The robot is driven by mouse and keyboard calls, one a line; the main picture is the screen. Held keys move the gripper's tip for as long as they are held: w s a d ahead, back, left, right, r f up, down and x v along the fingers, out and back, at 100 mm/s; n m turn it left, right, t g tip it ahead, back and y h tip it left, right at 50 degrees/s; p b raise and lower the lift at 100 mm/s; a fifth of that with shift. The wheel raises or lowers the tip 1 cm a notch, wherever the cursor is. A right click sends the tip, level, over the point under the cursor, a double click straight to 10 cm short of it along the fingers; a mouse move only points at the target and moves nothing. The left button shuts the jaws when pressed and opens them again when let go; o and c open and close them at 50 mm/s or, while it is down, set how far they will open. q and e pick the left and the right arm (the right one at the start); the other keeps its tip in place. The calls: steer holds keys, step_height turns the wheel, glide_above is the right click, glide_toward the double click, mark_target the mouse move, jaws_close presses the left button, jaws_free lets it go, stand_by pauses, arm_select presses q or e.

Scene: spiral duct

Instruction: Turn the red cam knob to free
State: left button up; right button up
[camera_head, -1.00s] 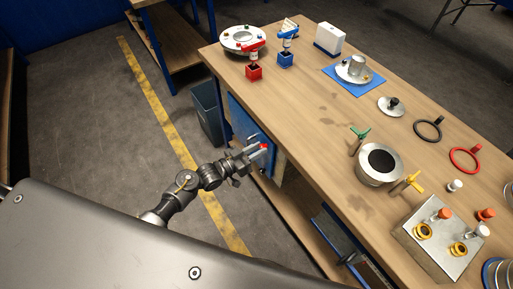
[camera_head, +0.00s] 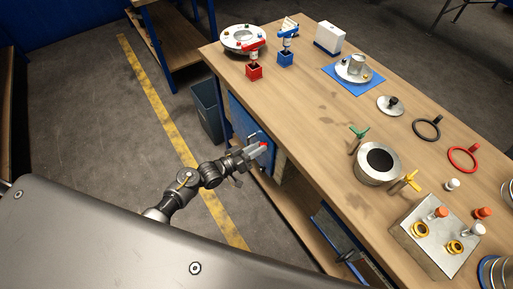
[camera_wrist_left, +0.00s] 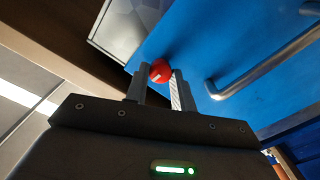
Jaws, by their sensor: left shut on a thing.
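The red cam knob (camera_wrist_left: 160,71) is round with a pale mark across it and sits on a blue panel (camera_wrist_left: 215,45). In the head view the red knob (camera_head: 263,144) is a small spot at the front side of the workbench. My left gripper (camera_wrist_left: 160,80) is shut on the knob, one finger on each side of it. In the head view my left gripper (camera_head: 257,150) reaches the panel below the bench edge. The knob's base is partly hidden by the fingers. My right gripper is not in view.
A metal bar handle (camera_wrist_left: 265,65) stands out from the blue panel right of the knob. A dark bin (camera_head: 207,110) stands on the floor beside the bench. The wooden bench top (camera_head: 310,110) carries several fittings, rings and a metal box (camera_head: 435,250).

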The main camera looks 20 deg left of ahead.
arm_select(q)
steer(key=o, duration=1)
steer(key=shift+a, duration=0.1)
steer(key=b+v, duration=0.1)
steer(key=v, duration=0.9)
steer(key=shift+s+a+b, duration=0.2)
steer(key=shift+s+b, duration=0.05)
steer(key=shift+b, duration=0.15)
